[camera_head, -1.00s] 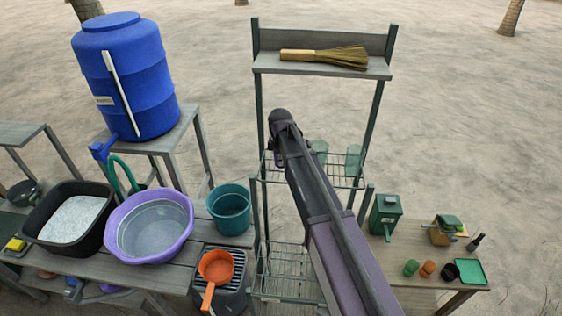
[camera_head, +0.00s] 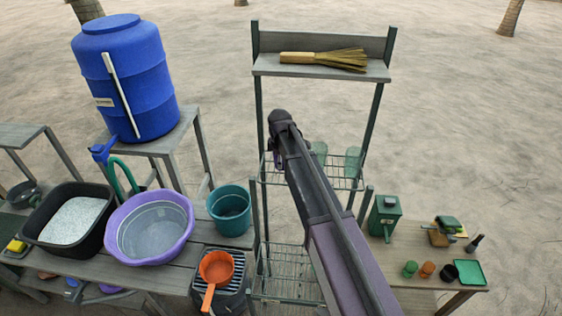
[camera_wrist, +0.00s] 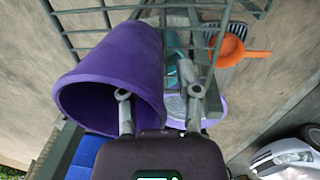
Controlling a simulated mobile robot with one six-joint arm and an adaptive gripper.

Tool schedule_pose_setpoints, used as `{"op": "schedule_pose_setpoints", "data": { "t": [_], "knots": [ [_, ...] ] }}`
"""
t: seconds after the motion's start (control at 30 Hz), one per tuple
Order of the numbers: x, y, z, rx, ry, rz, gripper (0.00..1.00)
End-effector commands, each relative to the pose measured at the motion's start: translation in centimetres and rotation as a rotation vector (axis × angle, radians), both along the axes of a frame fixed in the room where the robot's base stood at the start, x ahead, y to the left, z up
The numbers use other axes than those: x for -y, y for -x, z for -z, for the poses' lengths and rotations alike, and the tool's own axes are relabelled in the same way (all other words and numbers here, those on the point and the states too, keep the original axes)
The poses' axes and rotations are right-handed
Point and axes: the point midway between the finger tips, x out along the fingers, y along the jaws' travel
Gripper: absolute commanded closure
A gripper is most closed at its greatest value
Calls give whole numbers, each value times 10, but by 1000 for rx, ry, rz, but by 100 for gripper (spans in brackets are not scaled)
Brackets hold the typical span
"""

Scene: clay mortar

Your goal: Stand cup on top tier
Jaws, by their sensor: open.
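A purple cup (camera_wrist: 115,70) fills the left of the wrist view, its open mouth towards the camera and its far end by a wire tier (camera_wrist: 85,12). My gripper (camera_wrist: 157,84) is open. Its left finger is in the cup's mouth and its right finger is outside, with the cup wall between them. In the head view a sliver of the purple cup (camera_head: 278,160) shows at the left end of the upper wire tier (camera_head: 345,184); my arm hides the rest and the gripper's fingers. I cannot tell whether the cup touches the tier.
A straw brush (camera_head: 325,58) lies on the wooden shelf (camera_head: 275,69) above. Two green glasses (camera_head: 353,161) stand right on the upper wire tier. A lower wire tier (camera_head: 280,290) is below. A teal bucket (camera_head: 229,211) and purple basin (camera_head: 150,262) stand left.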

Motion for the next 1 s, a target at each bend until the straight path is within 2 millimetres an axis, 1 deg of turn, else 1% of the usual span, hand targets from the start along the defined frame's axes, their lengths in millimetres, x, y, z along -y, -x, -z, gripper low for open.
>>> {"op": "schedule_pose_setpoints", "data": {
  "t": [0.03,0.6,0.8,1.0],
  "knots": [
    [0,0,-6,0,0,0,57],
    [0,4,-53,0,0,0,57],
    [-1,5,-64,0,0,0,57],
    [-1,6,-69,0,0,0,57]
  ]
}}
